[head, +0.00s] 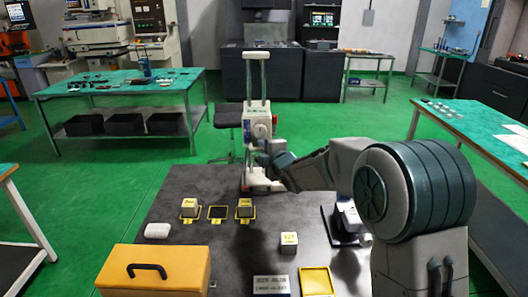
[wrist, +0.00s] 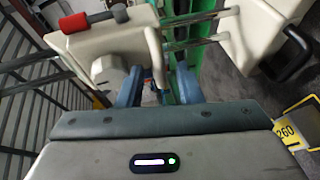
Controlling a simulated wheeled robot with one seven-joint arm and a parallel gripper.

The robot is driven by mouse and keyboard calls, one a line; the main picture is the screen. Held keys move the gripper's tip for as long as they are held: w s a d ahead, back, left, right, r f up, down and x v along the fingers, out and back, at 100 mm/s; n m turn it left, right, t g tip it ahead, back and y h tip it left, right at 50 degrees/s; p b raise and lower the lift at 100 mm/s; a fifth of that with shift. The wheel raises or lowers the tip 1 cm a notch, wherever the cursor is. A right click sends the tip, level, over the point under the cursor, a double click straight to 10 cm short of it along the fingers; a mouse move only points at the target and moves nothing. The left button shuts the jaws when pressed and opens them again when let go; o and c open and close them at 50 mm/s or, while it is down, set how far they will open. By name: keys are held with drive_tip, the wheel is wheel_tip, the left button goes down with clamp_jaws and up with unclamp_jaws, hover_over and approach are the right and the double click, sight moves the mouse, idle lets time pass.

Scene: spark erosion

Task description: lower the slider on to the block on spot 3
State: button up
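The slider (head: 260,124) is a pale housing on a two-column stand (head: 249,85) at the back of the dark table. In the wrist view its pale body (wrist: 145,45) carries a red-ended lever (wrist: 95,18) and a grey knob (wrist: 108,75). My gripper (head: 268,155) is at the slider's front, low down. Spot numbers are unreadable.
Another block (head: 289,241) stands nearer the front. An orange box (head: 155,272), a yellow tray (head: 317,282), a display (head: 271,285) and a white object (head: 157,230) are on the table. A dark-based item (head: 345,222) stands at right, partly behind my arm.

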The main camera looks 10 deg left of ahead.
clamp_jaws()
wheel_tip(320, 180, down, 6)
drive_tip(key=b, duration=0.8)
drive_tip(key=shift+r, duration=0.1)
unclamp_jaws()
drive_tip(key=shift+s, duration=0.1)
drive_tip(key=shift+d+r, duration=0.1)
drive_tip(key=b+v, duration=0.1)
drive_tip(key=v, duration=1.2)
drive_tip(key=shift+s, duration=0.3)
drive_tip(key=shift+s+d, duration=0.1)
